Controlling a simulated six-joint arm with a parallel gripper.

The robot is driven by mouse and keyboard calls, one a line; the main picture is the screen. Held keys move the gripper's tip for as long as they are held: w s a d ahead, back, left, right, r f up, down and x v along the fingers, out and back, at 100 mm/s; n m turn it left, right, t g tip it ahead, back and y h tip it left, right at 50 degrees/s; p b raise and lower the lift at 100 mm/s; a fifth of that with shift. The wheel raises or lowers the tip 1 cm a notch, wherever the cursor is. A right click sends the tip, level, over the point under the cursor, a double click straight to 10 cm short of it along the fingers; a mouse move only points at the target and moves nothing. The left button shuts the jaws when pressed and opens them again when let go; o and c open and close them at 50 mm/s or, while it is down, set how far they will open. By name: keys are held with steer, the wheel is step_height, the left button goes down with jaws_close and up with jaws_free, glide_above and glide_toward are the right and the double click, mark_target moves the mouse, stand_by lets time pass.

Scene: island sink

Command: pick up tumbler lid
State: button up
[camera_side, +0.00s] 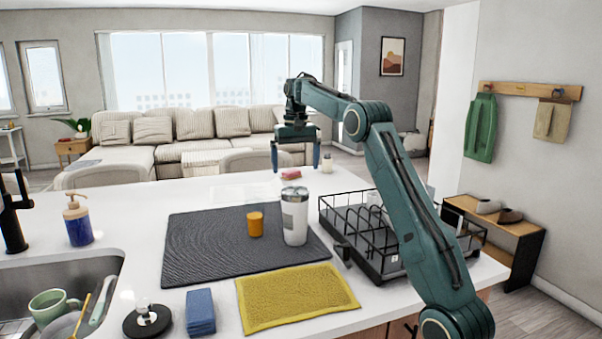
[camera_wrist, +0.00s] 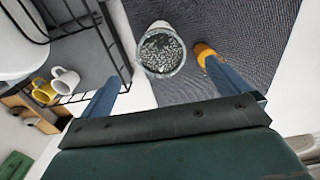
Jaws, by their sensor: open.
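The white tumbler (camera_side: 294,220) stands upright on the dark mat. Its round top (camera_side: 294,192) is greyish; in the wrist view the top (camera_wrist: 161,50) has a pale rim and a speckled grey face. I take this as the tumbler lid, but cannot tell lid from opening for sure. My gripper (camera_side: 295,158) is open and empty, pointing down, well above the counter and above the tumbler in the side picture. In the wrist view the blue fingers (camera_wrist: 160,75) are spread either side of the tumbler top, not touching it.
An orange cup (camera_side: 255,224) stands left of the tumbler on the mat (camera_side: 200,245). A black dish rack (camera_side: 375,265) is close on the right. A yellow cloth (camera_side: 295,297) lies in front. A reddish item (camera_side: 291,175) lies behind. The sink (camera_side: 95,275) is at front left.

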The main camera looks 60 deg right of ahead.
mark_target(296, 186)
steer(key=shift+f, duration=0.25)
steer(key=shift+f, duration=0.15)
steer(key=shift+f, duration=2.8)
steer(key=c, duration=0.9)
